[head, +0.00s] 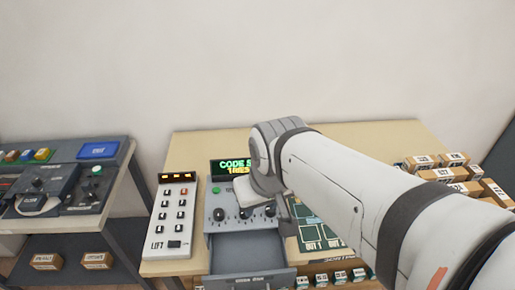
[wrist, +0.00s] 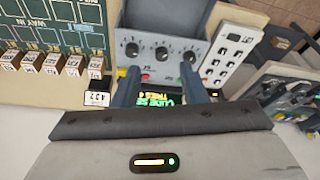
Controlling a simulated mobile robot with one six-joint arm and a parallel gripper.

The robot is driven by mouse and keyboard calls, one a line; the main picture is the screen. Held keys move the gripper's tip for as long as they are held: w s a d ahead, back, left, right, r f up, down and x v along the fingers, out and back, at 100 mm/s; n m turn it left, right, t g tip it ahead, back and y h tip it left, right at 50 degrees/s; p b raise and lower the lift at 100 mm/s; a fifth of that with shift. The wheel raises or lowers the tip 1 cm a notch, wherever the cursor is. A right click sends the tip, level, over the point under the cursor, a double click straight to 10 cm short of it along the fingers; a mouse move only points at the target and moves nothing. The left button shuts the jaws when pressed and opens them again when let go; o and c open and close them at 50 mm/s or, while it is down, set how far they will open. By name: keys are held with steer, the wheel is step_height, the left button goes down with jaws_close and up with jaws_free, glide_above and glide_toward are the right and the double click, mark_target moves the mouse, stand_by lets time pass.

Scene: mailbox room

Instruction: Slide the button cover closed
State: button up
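I cannot clearly pick out a sliding button cover in either view. A grey control box (head: 219,226) with several black knobs, a green button (head: 215,190) and a lit green-and-yellow display (head: 231,167) stands on the table; its drawer (head: 250,280) is pulled out at the front. My gripper is over this box, its fingers hidden by my arm in the head view. In the wrist view my gripper (wrist: 160,86) has two dark blue fingers set apart with nothing between them. Beyond them are the box's knobs (wrist: 160,49) and a small red button (wrist: 147,77).
A white LIFT panel (head: 172,215) stands left of the box. A dark console (head: 70,185) with a blue screen is on a separate bench farther left. Several small cartons (head: 440,175) sit on the right, and a green board (head: 318,235) lies beside the box.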

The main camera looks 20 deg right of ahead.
steer(key=w+d+f+n+g, duration=0.1)
steer(key=w+d+f+n, duration=0.1)
steer(key=w+d, duration=0.2)
steer(key=w+d+f+n+g+p, duration=0.1)
steer(key=w+d+f+n, duration=0.1)
steer(key=w, duration=0.7)
steer(key=w+d+f+n+g, duration=0.1)
steer(key=w+d+f+n, duration=0.1)
steer(key=w+d, duration=0.4)
steer(key=shift+w+d+f+p, duration=0.2)
steer(key=shift+w+f, duration=0.15)
steer(key=shift+f, duration=0.1)
steer(key=shift+w+d+f+p, duration=0.15)
steer(key=shift+w+f, duration=0.15)
steer(key=shift+f, duration=0.15)
steer(key=shift+d+f, duration=0.1)
steer(key=shift+f, duration=0.2)
step_height(320, 180, down, 7)
steer(key=shift+f+p, duration=0.2)
steer(key=shift+p, duration=0.6)
steer(key=shift+c, duration=0.6)
jaws_close()
